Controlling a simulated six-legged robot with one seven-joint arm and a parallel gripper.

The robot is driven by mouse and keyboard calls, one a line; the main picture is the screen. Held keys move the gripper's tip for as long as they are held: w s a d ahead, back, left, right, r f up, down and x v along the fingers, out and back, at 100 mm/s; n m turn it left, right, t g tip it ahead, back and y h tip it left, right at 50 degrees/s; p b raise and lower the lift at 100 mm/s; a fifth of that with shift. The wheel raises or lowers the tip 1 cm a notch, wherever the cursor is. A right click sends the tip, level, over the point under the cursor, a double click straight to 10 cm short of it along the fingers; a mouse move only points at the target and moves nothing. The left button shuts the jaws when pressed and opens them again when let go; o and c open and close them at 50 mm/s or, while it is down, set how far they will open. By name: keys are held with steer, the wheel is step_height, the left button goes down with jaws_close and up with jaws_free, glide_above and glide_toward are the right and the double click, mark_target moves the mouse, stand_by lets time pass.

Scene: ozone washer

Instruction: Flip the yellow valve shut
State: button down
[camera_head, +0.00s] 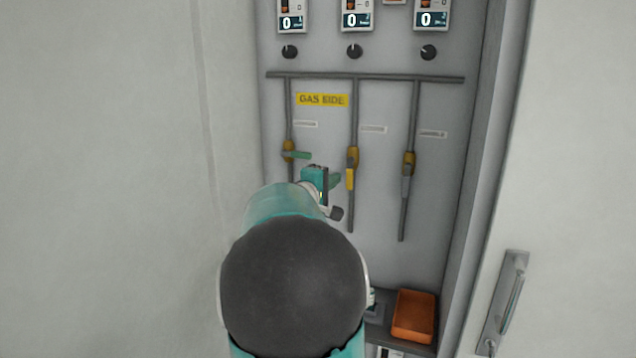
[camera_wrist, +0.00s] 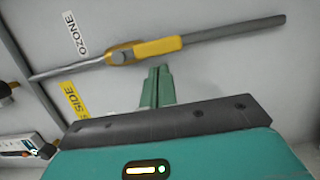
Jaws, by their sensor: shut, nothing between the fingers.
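The yellow valve handle (camera_head: 350,179) is on the middle of three vertical pipes, below its brass valve body (camera_head: 353,157). It points down, in line with the pipe. In the wrist view the yellow handle (camera_wrist: 158,47) lies along the grey pipe, beside the brass body (camera_wrist: 120,56). My gripper (camera_head: 334,181) is just left of the handle in the head view. In the wrist view its green fingers (camera_wrist: 158,86) are together and empty, their tips just below the handle. I cannot tell whether they touch it.
The left pipe's green handle (camera_head: 297,155) sticks out sideways; the right pipe's grey handle (camera_head: 406,185) points down. A horizontal pipe (camera_head: 380,77) runs above. An orange tray (camera_head: 414,316) sits at the cabinet's bottom. The cabinet's right edge and a door handle (camera_head: 505,302) stand right.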

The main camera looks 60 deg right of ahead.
steer(key=shift+s+d+f, duration=0.15)
stand_by(0.6)
steer(key=shift+s, duration=0.25)
